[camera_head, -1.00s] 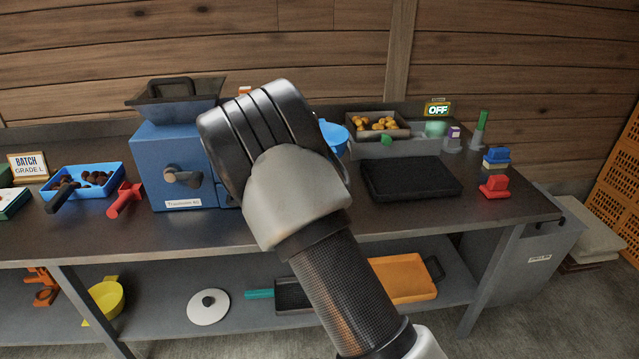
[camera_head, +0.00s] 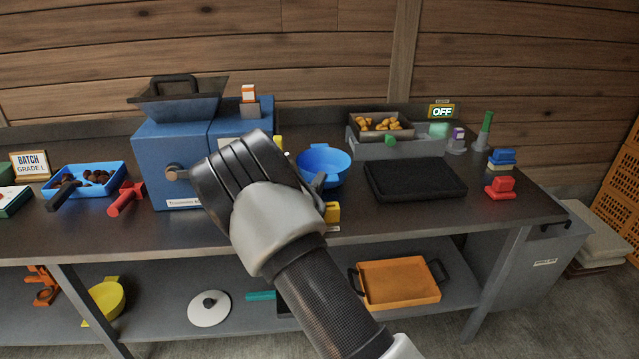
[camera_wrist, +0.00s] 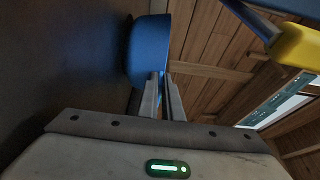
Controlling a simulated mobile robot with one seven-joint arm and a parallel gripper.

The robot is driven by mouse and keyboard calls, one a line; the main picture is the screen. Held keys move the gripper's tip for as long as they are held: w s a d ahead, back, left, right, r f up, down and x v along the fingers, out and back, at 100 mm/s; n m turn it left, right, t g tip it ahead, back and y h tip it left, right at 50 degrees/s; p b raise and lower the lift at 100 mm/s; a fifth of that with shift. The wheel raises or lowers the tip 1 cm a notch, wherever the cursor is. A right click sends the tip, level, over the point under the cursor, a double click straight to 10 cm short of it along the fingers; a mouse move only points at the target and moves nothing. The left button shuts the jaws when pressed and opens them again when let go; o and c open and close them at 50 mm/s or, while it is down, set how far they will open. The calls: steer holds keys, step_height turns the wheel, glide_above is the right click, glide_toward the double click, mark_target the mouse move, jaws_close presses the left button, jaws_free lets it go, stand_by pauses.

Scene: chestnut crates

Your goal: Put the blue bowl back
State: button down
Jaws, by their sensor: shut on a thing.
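The blue bowl (camera_head: 322,158) is upright over the worktop, right of the blue machine and left of the black tray, in the head view. My gripper (camera_head: 318,182) is shut on its near rim, and my wrist hides part of the area to its left. In the wrist view the bowl (camera_wrist: 148,45) shows side-on with the gripper's fingers (camera_wrist: 161,82) at its edge. I cannot tell whether the bowl's base touches the worktop.
The blue machine (camera_head: 165,150) with a hopper stands left. A black tray (camera_head: 415,180) lies right, before a crate of chestnuts (camera_head: 355,131). A yellow block (camera_head: 333,212) sits close by my wrist. An orange tray (camera_head: 398,282) is on the lower shelf.

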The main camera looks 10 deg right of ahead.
steer(key=c, duration=2.2)
jaws_free()
